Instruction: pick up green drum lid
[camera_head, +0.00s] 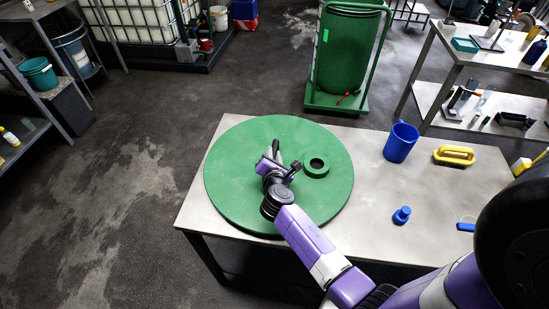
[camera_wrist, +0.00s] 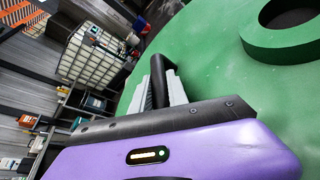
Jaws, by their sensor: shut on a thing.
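The green drum lid (camera_head: 235,190) is a large round disc over the left part of the metal table (camera_head: 375,200). I cannot tell whether it touches the tabletop. A raised green ring with a dark opening (camera_head: 316,166) is on its right half, and this ring also shows in the wrist view (camera_wrist: 285,38). My gripper (camera_head: 272,160) is over the lid's middle, left of the ring. In the wrist view my gripper's grey ribbed fingers (camera_wrist: 166,86) are shut on a black upright handle (camera_wrist: 158,80) at the lid. The handle's foot is hidden.
A blue jug (camera_head: 401,142), a yellow-handled brush (camera_head: 454,156) and a blue stopper-like piece (camera_head: 402,215) stand right of the lid. A green drum on a wheeled frame (camera_head: 340,60) is behind the table. Open floor lies to the left.

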